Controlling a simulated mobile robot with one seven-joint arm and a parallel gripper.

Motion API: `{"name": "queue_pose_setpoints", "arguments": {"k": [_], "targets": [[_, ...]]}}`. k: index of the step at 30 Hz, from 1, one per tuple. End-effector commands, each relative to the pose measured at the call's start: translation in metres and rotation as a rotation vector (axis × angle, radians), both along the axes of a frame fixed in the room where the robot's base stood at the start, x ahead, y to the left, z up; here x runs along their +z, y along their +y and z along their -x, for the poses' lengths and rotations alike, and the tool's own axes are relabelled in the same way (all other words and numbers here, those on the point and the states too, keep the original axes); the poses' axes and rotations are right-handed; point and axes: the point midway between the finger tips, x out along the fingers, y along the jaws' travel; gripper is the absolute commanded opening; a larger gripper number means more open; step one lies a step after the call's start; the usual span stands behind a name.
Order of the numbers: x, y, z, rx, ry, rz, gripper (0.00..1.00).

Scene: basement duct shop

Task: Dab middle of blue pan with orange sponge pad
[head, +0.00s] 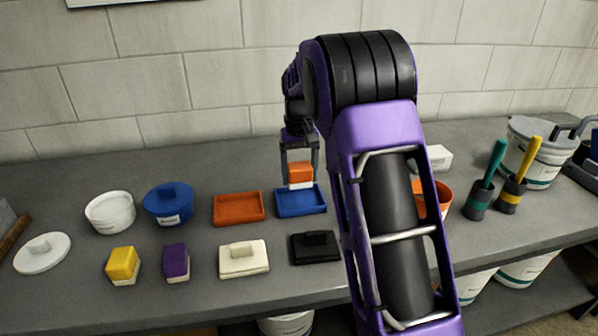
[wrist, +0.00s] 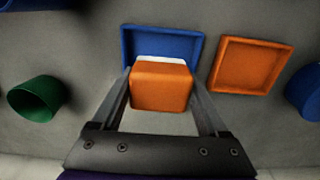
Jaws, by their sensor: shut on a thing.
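The blue pan (head: 301,201) is a shallow square tray on the grey bench, right of the orange pan (head: 239,208). It also shows in the wrist view (wrist: 183,44), partly hidden behind the sponge. The orange sponge pad (head: 300,174), orange on top with a white underside, is between the fingers of my gripper (head: 300,163). My gripper is shut on it; both fingers show at its sides in the wrist view (wrist: 161,92). The pad is over the blue pan; I cannot tell whether it touches the pan floor.
Yellow (head: 123,264) and purple (head: 176,261) sponge pads, a cream lidded dish (head: 243,258) and a black one (head: 315,247) stand in front. A white bowl (head: 110,212) and blue pot (head: 170,204) stand left. An orange pot (head: 443,197) and brushes in cups (head: 478,202) stand right.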

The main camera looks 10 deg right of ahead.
Motion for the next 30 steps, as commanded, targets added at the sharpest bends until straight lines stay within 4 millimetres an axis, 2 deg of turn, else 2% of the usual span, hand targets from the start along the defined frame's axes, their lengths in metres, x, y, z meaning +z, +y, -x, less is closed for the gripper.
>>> {"name": "queue_pose_setpoints", "arguments": {"k": [1, 9, 15, 30], "targets": [[-0.009, 0.000, 0.000, 0.000, 0.000, 0.000, 0.33], [-0.036, 0.000, 0.000, 0.000, 0.000, 0.000, 0.33], [-0.049, 0.000, 0.000, 0.000, 0.001, 0.000, 0.33], [-0.053, 0.000, 0.000, 0.000, 0.000, 0.000, 0.33]]}}
